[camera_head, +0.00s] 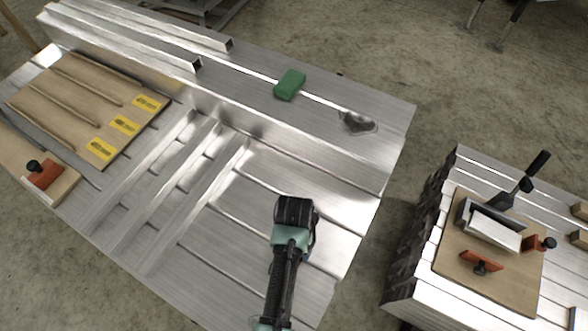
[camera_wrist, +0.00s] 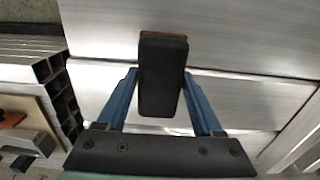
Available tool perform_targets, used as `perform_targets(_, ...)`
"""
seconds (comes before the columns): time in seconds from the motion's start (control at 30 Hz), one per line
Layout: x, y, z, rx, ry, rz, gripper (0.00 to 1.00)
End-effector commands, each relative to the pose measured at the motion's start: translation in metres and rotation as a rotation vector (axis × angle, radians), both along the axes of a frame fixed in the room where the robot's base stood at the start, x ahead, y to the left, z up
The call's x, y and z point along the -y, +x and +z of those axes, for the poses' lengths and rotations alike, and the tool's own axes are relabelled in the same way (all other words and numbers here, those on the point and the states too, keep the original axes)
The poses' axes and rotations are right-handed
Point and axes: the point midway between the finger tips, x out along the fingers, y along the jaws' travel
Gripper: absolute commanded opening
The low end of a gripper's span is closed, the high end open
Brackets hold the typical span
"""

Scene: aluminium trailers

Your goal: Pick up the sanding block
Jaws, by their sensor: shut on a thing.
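My gripper (camera_wrist: 160,75) has its two blue fingers closed on a dark block with a reddish-brown edge, which looks like the sanding block (camera_wrist: 160,88). The block lies between the fingertips and reaches back toward the palm. Brushed aluminium shows beneath it; I cannot tell whether the block touches it or is clear of it. In the head view my gripper (camera_head: 294,212) is over the front right of the trailer bed (camera_head: 225,275). There its black end hides the fingers and most or all of the block.
A green block (camera_head: 290,84) lies on the bed's far side. Aluminium ribs (camera_head: 175,185) and a grooved wooden board (camera_head: 85,100) are to the left. A separate stack (camera_head: 410,265) at right carries a board (camera_head: 520,285) with tools. Bare metal surrounds my gripper.

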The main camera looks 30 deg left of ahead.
Motion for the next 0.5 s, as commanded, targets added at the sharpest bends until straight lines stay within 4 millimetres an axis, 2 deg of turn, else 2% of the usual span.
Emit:
perform_targets(0.17, 0.0, 0.001, 0.009, 0.002, 0.001, 0.0, 0.03)
perform_targets(0.5, 0.0, 0.001, 0.074, 0.004, 0.002, 0.0, 0.03)
